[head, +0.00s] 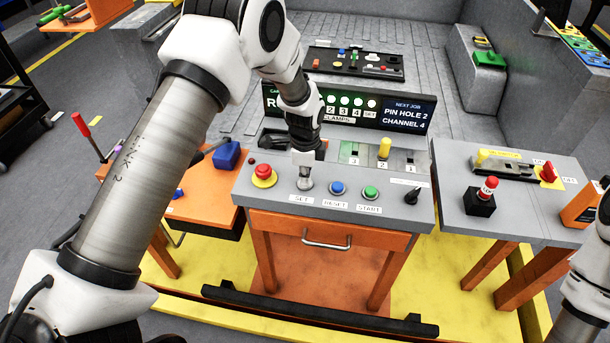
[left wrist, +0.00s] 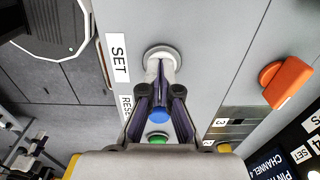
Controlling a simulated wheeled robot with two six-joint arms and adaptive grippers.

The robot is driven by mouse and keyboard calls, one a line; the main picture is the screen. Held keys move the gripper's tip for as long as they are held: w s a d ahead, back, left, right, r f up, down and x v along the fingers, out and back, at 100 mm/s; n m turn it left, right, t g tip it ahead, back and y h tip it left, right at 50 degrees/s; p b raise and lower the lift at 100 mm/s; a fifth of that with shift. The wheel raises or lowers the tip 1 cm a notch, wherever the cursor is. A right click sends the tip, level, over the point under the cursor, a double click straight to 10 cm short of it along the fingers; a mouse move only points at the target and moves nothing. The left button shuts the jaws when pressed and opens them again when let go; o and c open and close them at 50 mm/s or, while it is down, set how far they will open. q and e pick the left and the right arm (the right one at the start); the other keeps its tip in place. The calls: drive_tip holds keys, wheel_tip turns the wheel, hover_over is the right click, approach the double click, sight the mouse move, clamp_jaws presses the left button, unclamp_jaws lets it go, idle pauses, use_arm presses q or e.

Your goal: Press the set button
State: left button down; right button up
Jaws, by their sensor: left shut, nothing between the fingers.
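The set button (head: 305,185) is a pale round button on the grey sloped panel, above the label SET. In the left wrist view the set button (left wrist: 163,52) shows a pale ring right at my fingertips. My left gripper (head: 303,161) points down at it from above; its dark fingers meet at the tips, shut and empty, also seen in the left wrist view (left wrist: 161,75). The fingers hide part of the button, and I cannot tell whether they touch or press it. My right gripper is out of view.
A red emergency button (head: 263,174) on a yellow base sits left of the set button. The blue reset button (head: 338,188) and green start button (head: 371,192) are to its right. A display (head: 345,108) and slider levers (head: 384,148) stand behind.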

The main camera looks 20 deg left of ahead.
use_arm(q)
wheel_tip(320, 180, up, 4)
drive_tip(key=p, duration=0.4)
drive_tip(key=shift+w+f, duration=0.15)
wheel_tip(320, 180, up, 10)
drive_tip(key=b, duration=0.2)
drive_tip(key=shift+s+b, duration=0.2)
drive_tip(key=shift+b, duration=0.1)
drive_tip(key=shift+w, duration=0.1)
